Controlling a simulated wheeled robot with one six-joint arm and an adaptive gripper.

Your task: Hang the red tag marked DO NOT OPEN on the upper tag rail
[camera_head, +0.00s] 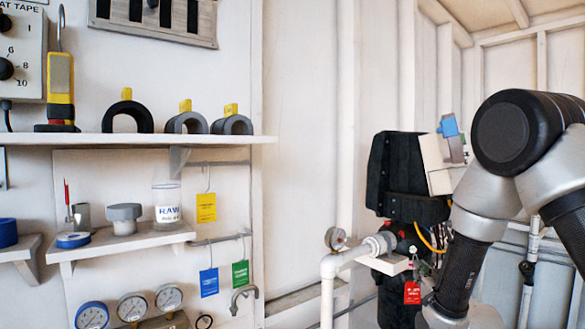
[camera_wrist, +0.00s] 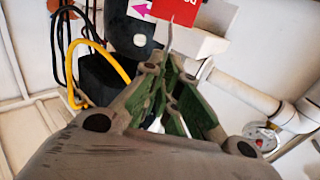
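The red tag (camera_head: 412,292) hangs from a thin wire hook at the right of the head view, beside the dark equipment; its lettering is too small to read. In the wrist view the red tag (camera_wrist: 178,8) is at the top edge, partly cut off. My gripper (camera_wrist: 170,68) has its fingertips close together on the tag's wire hook. The upper tag rail (camera_head: 228,163) is a thin grey bar under the long shelf at the left, with a yellow tag (camera_head: 206,208) hanging from it. My gripper is well to the right of it.
A lower rail (camera_head: 218,239) carries a blue tag (camera_head: 209,282) and a green tag (camera_head: 241,274). The long shelf (camera_head: 130,140) holds clamp rings above the rails. A white pipe (camera_head: 328,290) with a gauge stands near my gripper. Bare wall lies between.

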